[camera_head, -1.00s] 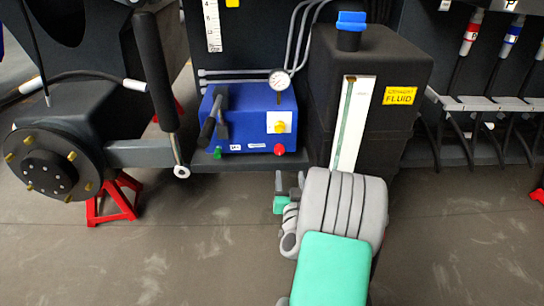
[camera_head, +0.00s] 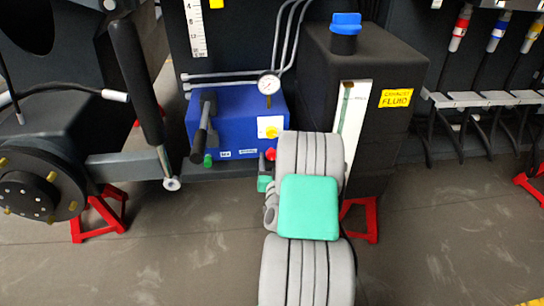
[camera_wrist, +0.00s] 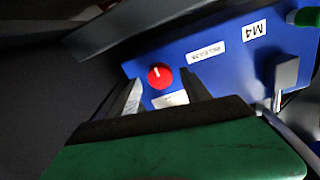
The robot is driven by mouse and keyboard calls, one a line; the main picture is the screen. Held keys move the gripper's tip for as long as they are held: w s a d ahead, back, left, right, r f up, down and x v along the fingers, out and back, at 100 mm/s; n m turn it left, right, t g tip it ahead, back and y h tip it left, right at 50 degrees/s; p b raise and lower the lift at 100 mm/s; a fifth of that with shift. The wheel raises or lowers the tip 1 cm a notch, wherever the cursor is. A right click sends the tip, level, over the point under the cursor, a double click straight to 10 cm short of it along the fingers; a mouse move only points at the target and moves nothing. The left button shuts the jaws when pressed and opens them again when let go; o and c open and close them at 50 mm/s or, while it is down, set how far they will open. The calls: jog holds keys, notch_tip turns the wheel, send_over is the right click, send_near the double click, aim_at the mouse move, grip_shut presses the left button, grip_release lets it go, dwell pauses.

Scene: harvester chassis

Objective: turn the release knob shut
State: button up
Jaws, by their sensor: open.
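The release knob (camera_wrist: 159,76) is round and red with a white line, on the face of the blue pump box (camera_head: 225,130). A small label sits beside it in the wrist view. In the head view the red knob (camera_head: 270,154) shows just above my gripper (camera_head: 265,168), partly covered. In the wrist view my gripper (camera_wrist: 160,92) is open. Its two fingers reach toward the box, with the knob between and slightly beyond their tips. I cannot tell any contact. Nothing is held.
A black-handled lever (camera_head: 202,130) and a green knob (camera_head: 208,160) are on the box's left. A gauge (camera_head: 268,84) stands above it. A black fluid tank (camera_head: 385,70) with a blue cap is close on the right. A wheel hub (camera_head: 35,190) is far left.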

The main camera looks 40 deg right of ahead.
jog(key=shift+w+d, duration=0.15)
jog(key=shift+w, duration=0.1)
grip_shut()
dwell(0.5)
